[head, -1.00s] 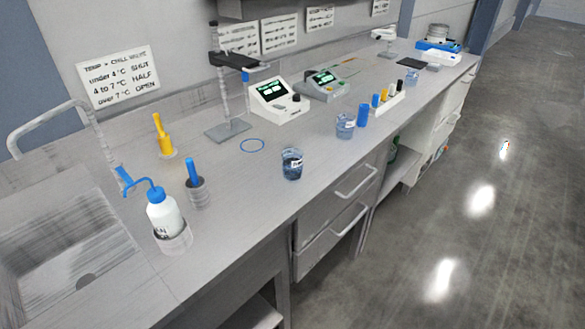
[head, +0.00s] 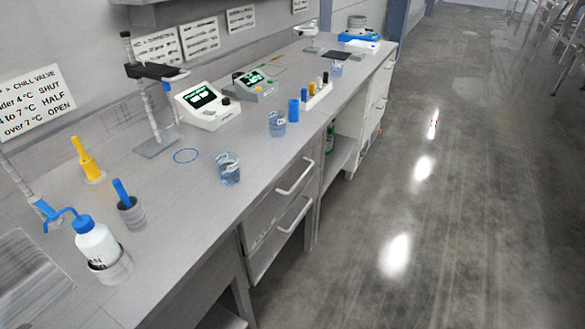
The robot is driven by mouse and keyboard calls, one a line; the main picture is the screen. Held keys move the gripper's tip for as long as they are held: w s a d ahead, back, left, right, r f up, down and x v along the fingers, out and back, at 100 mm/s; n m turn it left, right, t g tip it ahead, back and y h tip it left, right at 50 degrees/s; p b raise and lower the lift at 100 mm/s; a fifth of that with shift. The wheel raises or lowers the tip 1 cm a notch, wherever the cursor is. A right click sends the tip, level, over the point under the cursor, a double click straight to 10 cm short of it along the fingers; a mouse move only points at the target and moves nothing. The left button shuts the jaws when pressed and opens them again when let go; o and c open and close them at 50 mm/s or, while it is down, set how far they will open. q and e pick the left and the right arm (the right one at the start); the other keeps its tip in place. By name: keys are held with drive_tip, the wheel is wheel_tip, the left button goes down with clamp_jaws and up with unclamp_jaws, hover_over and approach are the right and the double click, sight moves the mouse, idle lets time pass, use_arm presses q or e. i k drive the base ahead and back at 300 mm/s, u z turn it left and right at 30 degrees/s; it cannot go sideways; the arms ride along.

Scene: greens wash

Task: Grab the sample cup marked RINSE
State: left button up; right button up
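Three clear cups with bluish contents stand on the grey bench. The nearest cup (head: 229,170) is near the front edge, with a white label too small to read for sure. A second labelled cup (head: 277,124) stands farther along, beside a blue cylinder (head: 293,110). A third cup (head: 336,69) stands farther back, near a dark pad. I cannot tell which cup is marked RINSE. Neither of my grippers is in view.
A wash bottle (head: 97,243), a blue-handled tool in a holder (head: 131,212) and a yellow-handled item (head: 88,163) stand at left. A stand (head: 155,146) and meters (head: 207,105) line the back. A rack (head: 318,97) stands farther right. The floor (head: 430,230) is open.

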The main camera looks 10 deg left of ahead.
sight(229, 170)
drive_tip(key=z, duration=0.8)
drive_tip(key=i, duration=1.2)
drive_tip(key=u, duration=2.6)
